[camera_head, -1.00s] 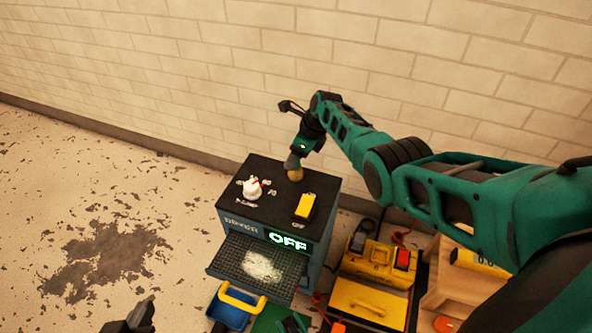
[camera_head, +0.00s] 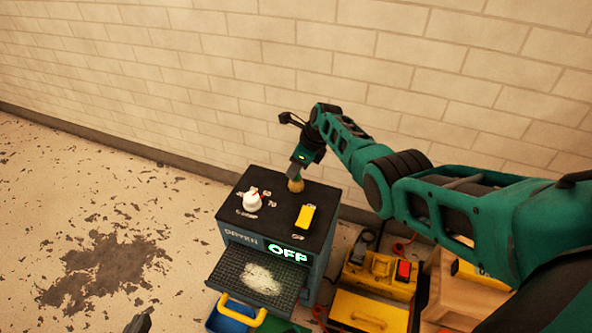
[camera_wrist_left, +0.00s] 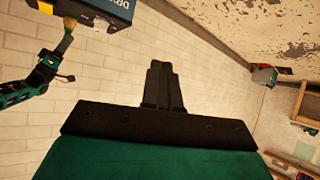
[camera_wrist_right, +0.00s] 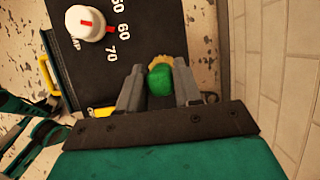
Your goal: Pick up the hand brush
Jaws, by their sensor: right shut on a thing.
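The hand brush (camera_head: 296,184) has tan bristles and a green handle. It is upright, bristles down, at the back right of the dryer's dark top (camera_head: 262,224). My right gripper (camera_head: 302,168) is shut on its handle from above. In the right wrist view the green handle end (camera_wrist_right: 160,80) sits between the fingers, with yellowish bristles beyond. I cannot tell whether the bristles touch the top. The brush also shows in the left wrist view (camera_wrist_left: 66,42). My left gripper (camera_wrist_left: 162,86) is shut and empty, away from the dryer; it shows only partly at the head view's bottom edge.
A white knob (camera_head: 252,200) and a yellow switch (camera_head: 306,215) stand on the dryer top. A mesh tray (camera_head: 226,274) with pale flakes juts out in front. The wall is close behind.

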